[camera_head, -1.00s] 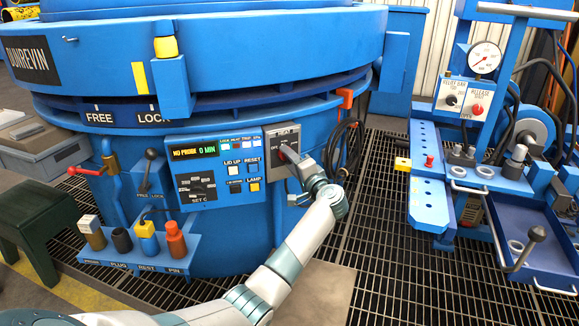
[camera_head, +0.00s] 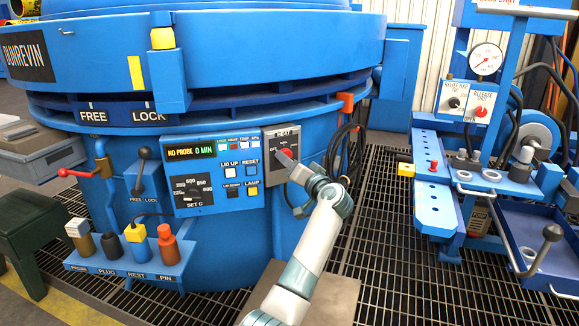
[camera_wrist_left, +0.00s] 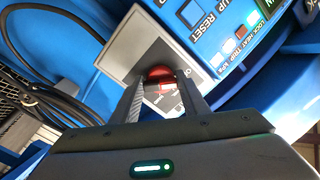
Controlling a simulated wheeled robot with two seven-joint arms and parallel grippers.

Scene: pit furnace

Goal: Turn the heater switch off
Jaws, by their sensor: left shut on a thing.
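The heater switch is a grey plate (camera_head: 271,140) marked HEAT with a red-tipped knob (camera_head: 288,153), on the right of the blue furnace's control panel. In the left wrist view the plate (camera_wrist_left: 119,50) looks tilted, and the red knob (camera_wrist_left: 160,72) sits between my fingertips. My left gripper (camera_head: 287,158) is at the plate and shut on the knob; in the wrist view the gripper (camera_wrist_left: 161,82) has a finger on each side of it. The fingers and wrist hide part of the plate's markings, so the knob's exact setting is hard to read. My right gripper is not in view.
The control panel (camera_head: 214,172) with lit buttons and a dial adjoins the switch on the left. Black cables (camera_head: 345,150) hang close on its right. A shelf of plugs (camera_head: 130,264) juts out at lower left. A blue rig (camera_head: 432,195) stands at right, beyond open grating.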

